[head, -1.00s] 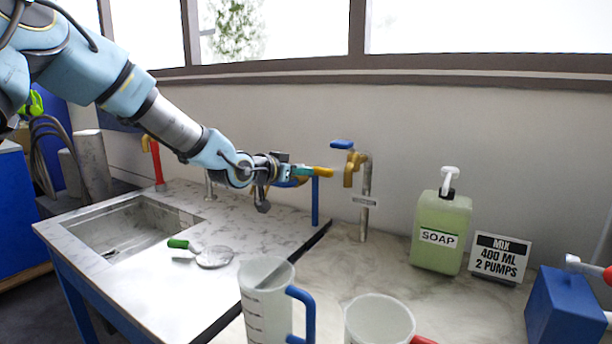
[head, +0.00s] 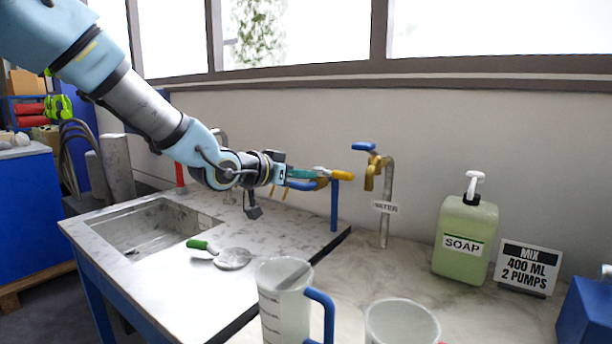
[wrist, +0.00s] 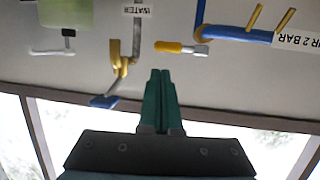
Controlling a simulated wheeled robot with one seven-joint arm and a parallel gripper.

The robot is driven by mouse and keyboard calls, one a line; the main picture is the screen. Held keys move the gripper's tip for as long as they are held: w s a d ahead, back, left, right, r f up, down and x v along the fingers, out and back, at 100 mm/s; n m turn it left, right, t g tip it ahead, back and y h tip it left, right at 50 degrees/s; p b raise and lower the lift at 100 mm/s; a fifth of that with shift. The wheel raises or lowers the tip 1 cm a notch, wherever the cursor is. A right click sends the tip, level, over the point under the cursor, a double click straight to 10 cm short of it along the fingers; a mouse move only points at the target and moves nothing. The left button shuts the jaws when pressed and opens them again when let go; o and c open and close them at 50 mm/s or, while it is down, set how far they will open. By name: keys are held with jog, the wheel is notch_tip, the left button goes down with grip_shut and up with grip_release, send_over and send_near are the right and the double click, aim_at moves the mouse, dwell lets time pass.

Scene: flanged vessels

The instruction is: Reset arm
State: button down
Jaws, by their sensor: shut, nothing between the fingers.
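My gripper (head: 312,174) is at the end of my outstretched arm, above the back edge of the marble counter. Its teal fingers are together and empty, and they show side by side in the wrist view (wrist: 160,73). In the head view the fingers point right, towards a yellow-handled fitting (head: 341,175) and the brass water tap (head: 370,172) with its blue lever. In the wrist view, which is upside down, the yellow fitting (wrist: 172,47) and the tap (wrist: 119,65) lie ahead of the fingertips, apart from them.
A blue pipe (head: 335,212) stands near my gripper. A sink (head: 150,228) and green-handled tool (head: 199,245) are at left. A clear jug (head: 283,310), another cup (head: 398,322), soap bottle (head: 464,240) and sign (head: 526,266) occupy the right side.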

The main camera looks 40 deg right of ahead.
jog(key=shift+f, duration=0.1)
jog(key=w+a+f+n+t+y, duration=0.1)
jog(key=w+a+f+n+y, duration=0.2)
jog(key=a, duration=0.7)
jog(key=w+a+f+n+t+y, duration=0.1)
jog(key=w+a+f+n+y, duration=0.1)
jog(key=w+a+f+y, duration=0.5)
jog(key=w+a+f+n+t, duration=0.1)
jog(key=a+f+n+t, duration=0.15)
jog(key=a, duration=0.95)
jog(key=s+a+f+n+g+y, duration=0.1)
jog(key=s+a+n, duration=0.3)
jog(key=a, duration=0.7)
jog(key=s+a+f+n+g+y, duration=0.2)
jog(key=s+a, duration=0.4)
jog(key=a, duration=0.5)
jog(key=shift+a+n+g+y, duration=0.35)
jog(key=shift+n+g+y, duration=0.5)
jog(key=shift+n, duration=0.1)
jog(key=shift+s+f, duration=0.1)
